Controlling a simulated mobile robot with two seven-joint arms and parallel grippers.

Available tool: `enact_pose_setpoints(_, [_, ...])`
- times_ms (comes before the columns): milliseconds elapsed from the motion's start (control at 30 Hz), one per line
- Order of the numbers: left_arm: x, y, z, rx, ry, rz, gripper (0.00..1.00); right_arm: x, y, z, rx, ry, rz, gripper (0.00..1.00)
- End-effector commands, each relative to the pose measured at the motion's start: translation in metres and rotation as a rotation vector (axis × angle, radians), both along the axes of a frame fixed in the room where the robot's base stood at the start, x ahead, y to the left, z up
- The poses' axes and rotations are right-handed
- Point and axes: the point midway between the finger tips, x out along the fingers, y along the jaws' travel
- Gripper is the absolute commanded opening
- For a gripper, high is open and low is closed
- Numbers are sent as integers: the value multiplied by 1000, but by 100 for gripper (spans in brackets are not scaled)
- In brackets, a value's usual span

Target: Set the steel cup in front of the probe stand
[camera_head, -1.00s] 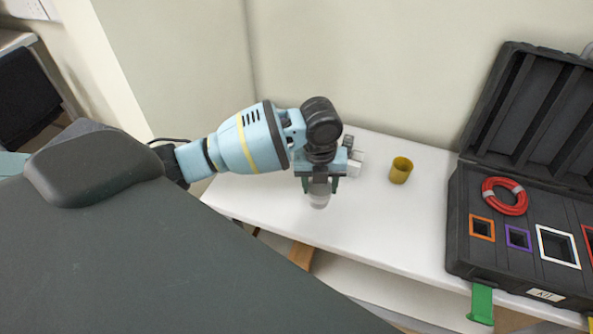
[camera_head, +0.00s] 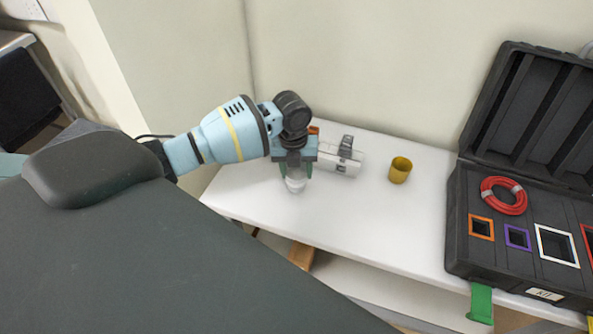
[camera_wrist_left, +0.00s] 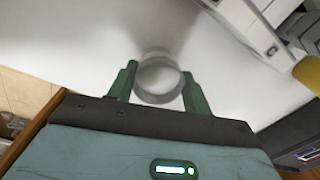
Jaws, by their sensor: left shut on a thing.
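My left gripper (camera_head: 296,173) is shut on the steel cup (camera_head: 295,185), a small, pale, see-through-looking grey cup that shows below the fingers. In the left wrist view the cup (camera_wrist_left: 159,96) is a round ring between the two green fingers (camera_wrist_left: 158,78). I cannot tell whether its base touches the table. The white and grey device that looks like the probe stand (camera_head: 341,158) is just right of and behind the gripper, partly hidden by it. Its white body also shows at the upper right of the left wrist view (camera_wrist_left: 250,22). My right gripper is not in view.
A yellow cup (camera_head: 400,170) stands right of the device. An open black case (camera_head: 462,235) with a red coil (camera_head: 504,195) fills the right end of the white table (camera_head: 370,222). An orange-red thing (camera_head: 314,130) is partly hidden behind my gripper. The table's front middle is clear.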

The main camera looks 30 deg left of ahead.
Motion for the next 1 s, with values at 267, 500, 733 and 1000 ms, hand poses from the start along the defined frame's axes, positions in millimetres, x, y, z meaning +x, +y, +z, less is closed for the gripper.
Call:
enact_pose_setpoints(267, [1, 0, -7, 1, -3, 0, 25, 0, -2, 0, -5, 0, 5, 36])
enact_pose_setpoints(500, [0, 0, -11, 1, -1, 0, 54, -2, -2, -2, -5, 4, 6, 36])
enact_pose_setpoints(733, [0, 0, -11, 1, -1, 0, 71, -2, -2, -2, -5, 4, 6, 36])
enact_pose_setpoints(1000, [1, 0, -5, 0, -4, 0, 71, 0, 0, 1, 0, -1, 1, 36])
